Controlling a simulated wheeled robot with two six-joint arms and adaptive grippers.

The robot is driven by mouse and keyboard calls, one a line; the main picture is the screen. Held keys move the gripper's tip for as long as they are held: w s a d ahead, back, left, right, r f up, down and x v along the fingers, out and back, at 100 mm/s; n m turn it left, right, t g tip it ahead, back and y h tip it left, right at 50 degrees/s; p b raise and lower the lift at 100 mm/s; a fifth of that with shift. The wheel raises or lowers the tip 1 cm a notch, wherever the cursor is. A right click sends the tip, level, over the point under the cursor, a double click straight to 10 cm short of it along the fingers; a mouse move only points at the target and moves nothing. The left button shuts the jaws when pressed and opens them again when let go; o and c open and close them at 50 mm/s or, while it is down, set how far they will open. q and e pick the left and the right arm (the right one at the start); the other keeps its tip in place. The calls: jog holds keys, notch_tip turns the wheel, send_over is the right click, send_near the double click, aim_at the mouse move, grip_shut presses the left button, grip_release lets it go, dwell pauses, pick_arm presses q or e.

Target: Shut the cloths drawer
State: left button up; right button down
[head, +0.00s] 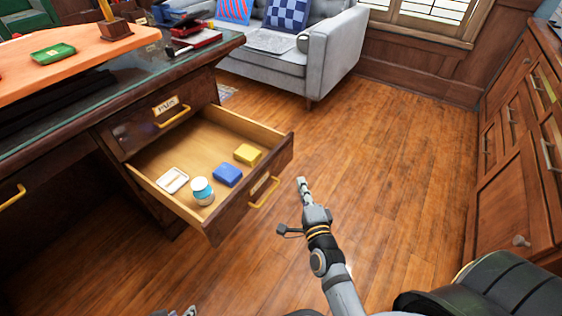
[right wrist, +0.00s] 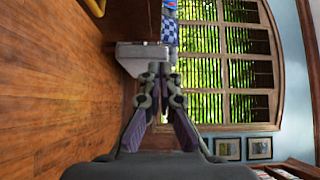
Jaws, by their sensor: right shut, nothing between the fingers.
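An open drawer (head: 280,165) sticks well out of the wooden desk; its label is too small to read. Its front has a yellow handle (head: 264,193). Inside lie a yellow block (head: 248,154), a blue block (head: 228,174), a white-and-blue jar (head: 202,191) and a small pale dish (head: 173,180). My right gripper (head: 302,184) is shut and empty, to the right of the drawer front and apart from it. In the right wrist view its fingers (right wrist: 160,75) meet, with no drawer in sight. My left gripper (head: 187,312) barely shows at the bottom edge; its jaws are mostly cut off.
A shut, labelled drawer (head: 150,122) sits above the open one. The desk top holds a green tray (head: 53,54) and books (head: 195,42). A grey sofa (head: 315,50) stands behind. Wooden cabinets (head: 515,150) line the right. The floor (head: 400,150) between is clear.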

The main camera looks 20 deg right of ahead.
jog(key=w+p, duration=0.2)
jog(key=p, duration=0.2)
send_near(280, 148)
jog(key=d, duration=0.3)
jog(key=w, duration=0.1)
jog(key=w+a, duration=0.1)
jog(key=w, duration=0.1)
jog(key=w+b, duration=0.1)
jog(key=w, duration=0.1)
jog(key=shift+w+a+f, duration=0.2)
jog(key=shift+a, duration=0.1)
pick_arm(q)
jog(key=r, duration=0.1)
jog(key=a+r+g, duration=0.1)
jog(key=r+g, duration=0.1)
jog(key=shift+s+a+r+y, duration=0.15)
jog(key=shift+s+r+y, duration=0.15)
jog(key=shift+s, duration=0.1)
pick_arm(e)
jog(key=shift+w+a, duration=0.2)
jog(key=shift+w, duration=0.1)
jog(key=shift+w, duration=0.1)
